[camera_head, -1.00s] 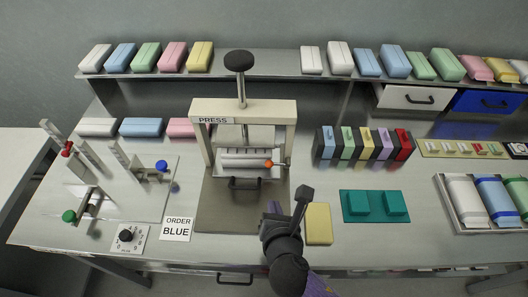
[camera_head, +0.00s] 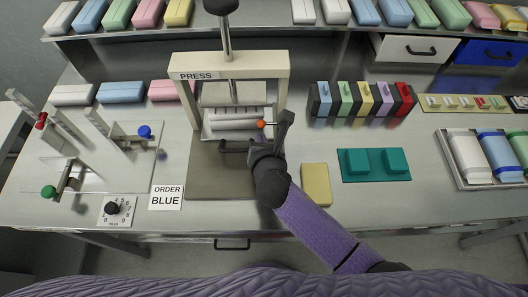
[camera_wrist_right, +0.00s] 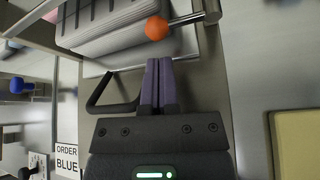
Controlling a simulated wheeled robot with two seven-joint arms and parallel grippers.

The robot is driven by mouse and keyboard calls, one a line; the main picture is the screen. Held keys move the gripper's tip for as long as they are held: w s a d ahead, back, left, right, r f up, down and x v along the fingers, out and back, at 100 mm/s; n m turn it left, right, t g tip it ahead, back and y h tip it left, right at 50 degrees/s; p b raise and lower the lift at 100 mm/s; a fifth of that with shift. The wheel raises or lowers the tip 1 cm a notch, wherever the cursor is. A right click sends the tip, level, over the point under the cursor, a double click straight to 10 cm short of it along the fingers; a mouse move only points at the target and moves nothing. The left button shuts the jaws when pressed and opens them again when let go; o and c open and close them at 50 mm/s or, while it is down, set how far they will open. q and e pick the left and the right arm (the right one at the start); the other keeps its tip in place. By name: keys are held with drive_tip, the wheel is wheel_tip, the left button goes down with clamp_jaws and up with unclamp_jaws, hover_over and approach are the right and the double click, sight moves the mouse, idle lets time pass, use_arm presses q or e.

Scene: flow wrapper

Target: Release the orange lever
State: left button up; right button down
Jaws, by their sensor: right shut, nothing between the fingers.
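The orange lever's round knob (camera_head: 261,124) sits at the right side of the press (camera_head: 187,75), on a short metal rod. In the right wrist view the knob (camera_wrist_right: 156,28) and its rod lie just beyond my fingertips, with a small gap in the picture. My right gripper (camera_head: 262,138) is shut and empty, its purple fingers (camera_wrist_right: 158,64) pressed together and pointing at the knob. The gripper body partly covers the press's right post and base. My left gripper is not in view.
The press's black handle (camera_head: 235,147) is close left of my fingers, also seen in the right wrist view (camera_wrist_right: 112,107). A yellow block (camera_head: 316,184) and a teal fixture (camera_head: 373,165) stand to the right. Coloured holders (camera_head: 362,100) stand behind. An order card (camera_head: 166,197) lies left.

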drive_tip(key=shift+w+a+f, duration=0.1)
drive_tip(key=shift+w+f, duration=0.25)
drive_tip(key=shift+w, duration=0.3)
drive_tip(key=shift+r+m+y+p, duration=0.3)
drive_tip(key=shift+r+m, duration=0.05)
drive_tip(key=shift+m, duration=0.05)
